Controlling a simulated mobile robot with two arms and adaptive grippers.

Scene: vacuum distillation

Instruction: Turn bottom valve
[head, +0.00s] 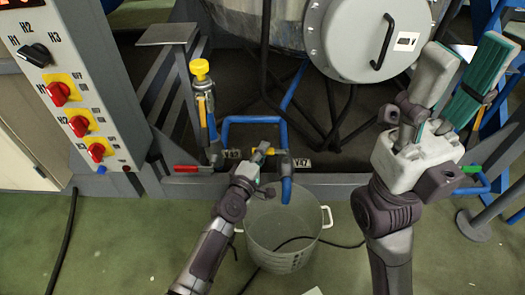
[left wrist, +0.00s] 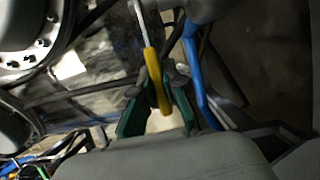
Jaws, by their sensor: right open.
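The bottom valve has a yellow handle (head: 272,152) and sits on the blue pipe above the bucket. My left gripper (head: 262,150) is at this handle. In the left wrist view the yellow handle (left wrist: 154,75) reaches between the two green-padded fingers of my left gripper (left wrist: 157,85). Whether the fingers press on it cannot be told. My right gripper (head: 458,80) is open and empty, raised at the right with its fingers upward, away from the valve.
A grey bucket (head: 283,245) stands on the green floor below the blue pipe (head: 286,190). A red-handled valve (head: 188,169) and an upright valve with a yellow knob (head: 200,69) are to the left. A control panel (head: 68,80) stands far left. A large metal vessel (head: 355,35) is behind.

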